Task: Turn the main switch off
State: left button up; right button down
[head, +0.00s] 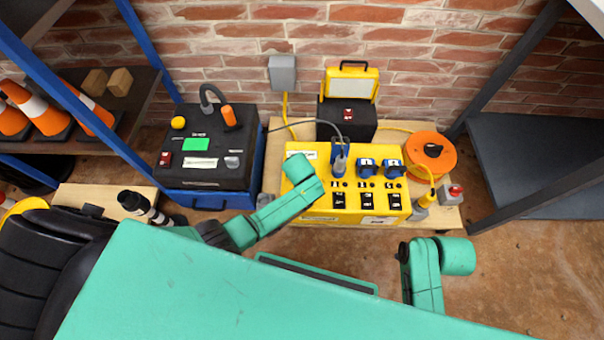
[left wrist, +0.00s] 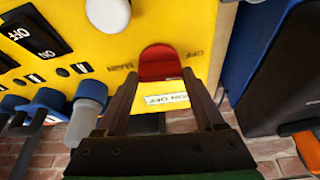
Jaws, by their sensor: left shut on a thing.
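The yellow distribution box (head: 375,191) stands on a low wooden board against the brick wall, and its panel (left wrist: 120,45) fills much of the left wrist view. The red main switch (left wrist: 158,62) sits on this panel beside markings that include MAIN and OFF. My left gripper (left wrist: 160,84) is shut on the red switch, one finger on each side. In the head view my green left arm covers the left part of the box and hides the switch and left gripper. My right gripper does not show; only part of my right arm is seen at lower right.
Blue plugs (head: 367,168) and black ON/OFF switches (head: 367,201) are on the box right of my left arm. A blue-black test unit (head: 205,145) stands left, an orange cable reel (head: 430,153) right. Bare floor lies at lower right.

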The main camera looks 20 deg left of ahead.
pick_arm(q)
jog(key=shift+d+n, duration=0.1)
jog(key=shift+n, duration=0.5)
jog(key=shift+y, duration=0.3)
jog(key=o, duration=1.4)
jog(key=shift+r, duration=0.1)
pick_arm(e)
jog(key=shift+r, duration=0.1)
pick_arm(q)
jog(key=p+v, duration=0.7)
jog(key=v, duration=0.7)
jog(key=shift+r, duration=0.2)
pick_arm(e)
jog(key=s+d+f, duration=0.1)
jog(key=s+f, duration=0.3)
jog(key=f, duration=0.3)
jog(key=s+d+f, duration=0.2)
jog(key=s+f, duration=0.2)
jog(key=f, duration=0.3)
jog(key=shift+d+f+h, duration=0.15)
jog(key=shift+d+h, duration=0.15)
pick_arm(q)
jog(key=shift+s+p, duration=0.1)
jog(key=shift+p, duration=0.25)
